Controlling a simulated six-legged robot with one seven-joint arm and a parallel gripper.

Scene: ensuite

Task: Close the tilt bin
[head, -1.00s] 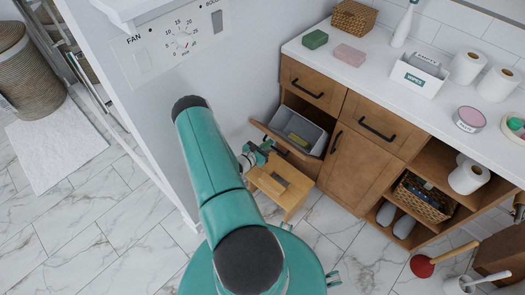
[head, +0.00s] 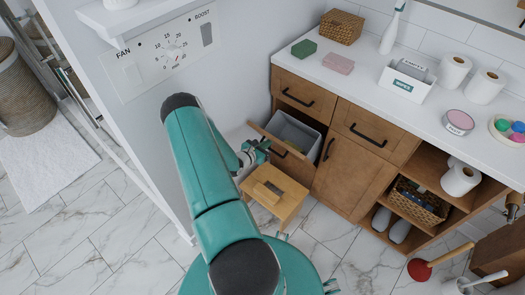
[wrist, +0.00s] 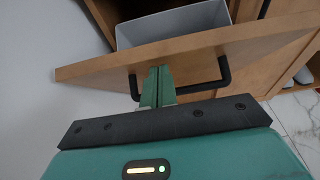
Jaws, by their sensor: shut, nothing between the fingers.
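The tilt bin (head: 292,134) stands partly tilted out of the wooden cabinet, its wooden front leaning outward and its grey liner showing behind it. In the wrist view, the wooden front panel (wrist: 235,42) crosses the picture, with the grey liner (wrist: 170,25) behind its top edge. A black bar handle (wrist: 207,88) is on its outer face. My gripper (head: 264,148) is at the outer side of the panel. In the wrist view, its green fingers (wrist: 158,72) are together and empty, pointing at the panel between the handle's ends. Whether they touch the panel is unclear.
A small wooden stool (head: 275,190) stands below my gripper. The grey wall (head: 235,60) is close on the left. Drawers and a cabinet door (head: 350,175) are to the right. Marble floor is open at the lower left.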

